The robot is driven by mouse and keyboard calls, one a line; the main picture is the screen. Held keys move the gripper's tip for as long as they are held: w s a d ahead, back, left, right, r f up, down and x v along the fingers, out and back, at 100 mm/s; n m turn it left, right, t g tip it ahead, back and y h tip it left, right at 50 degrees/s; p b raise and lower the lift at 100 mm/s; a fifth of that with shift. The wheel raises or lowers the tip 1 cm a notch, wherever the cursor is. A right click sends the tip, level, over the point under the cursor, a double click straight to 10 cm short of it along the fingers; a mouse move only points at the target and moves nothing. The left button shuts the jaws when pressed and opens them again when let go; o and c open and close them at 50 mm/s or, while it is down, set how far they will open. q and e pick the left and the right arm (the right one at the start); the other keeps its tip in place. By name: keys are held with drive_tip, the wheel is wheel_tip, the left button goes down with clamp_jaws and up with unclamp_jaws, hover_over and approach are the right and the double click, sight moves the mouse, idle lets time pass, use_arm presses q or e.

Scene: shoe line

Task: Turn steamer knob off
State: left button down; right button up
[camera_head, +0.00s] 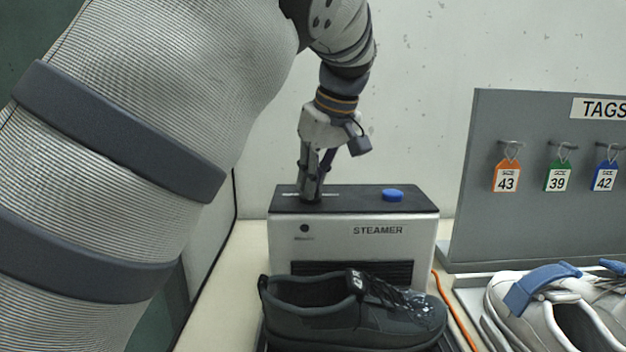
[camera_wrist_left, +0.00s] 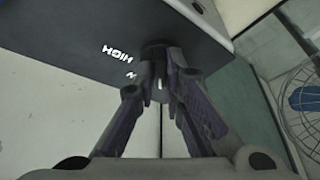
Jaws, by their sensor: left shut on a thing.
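The steamer (camera_head: 354,237) is a silver box with a black top. It stands behind a dark shoe. My left gripper (camera_head: 311,197) points down onto the left part of the steamer's top, with its fingers closed together there. In the left wrist view the fingertips (camera_wrist_left: 160,60) are shut on the dark steamer knob (camera_wrist_left: 156,44), which is mostly hidden by the fingers. A short white mark shows on the knob, and the word HIGH is printed on the black top beside it. A blue button (camera_head: 392,195) sits at the right of the top. My right gripper is not in view.
A dark shoe (camera_head: 350,315) stands in front of the steamer. A grey tag board (camera_head: 463,180) with orange, green and blue tags is at the right. A light shoe with blue straps (camera_head: 545,300) is before it. An orange cable (camera_head: 456,312) runs beside the steamer.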

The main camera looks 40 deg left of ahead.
use_arm(q)
drive_tip(key=n, duration=0.1)
drive_tip(key=n+g, duration=0.1)
drive_tip(key=shift+w+f+n+b, duration=0.15)
drive_tip(key=shift+f+n+b, duration=0.15)
drive_tip(key=shift+n, duration=0.1)
drive_tip(key=shift+r+n+g, duration=0.1)
drive_tip(key=shift+n+g, duration=0.4)
drive_tip(key=shift+n, duration=0.4)
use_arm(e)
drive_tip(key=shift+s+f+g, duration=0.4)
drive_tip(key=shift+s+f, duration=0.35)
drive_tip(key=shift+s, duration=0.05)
use_arm(q)
drive_tip(key=c, duration=1.7)
unclamp_jaws()
drive_tip(key=shift+r, duration=0.2)
drive_tip(key=v, duration=0.7)
drive_tip(key=shift+d+r, duration=0.1)
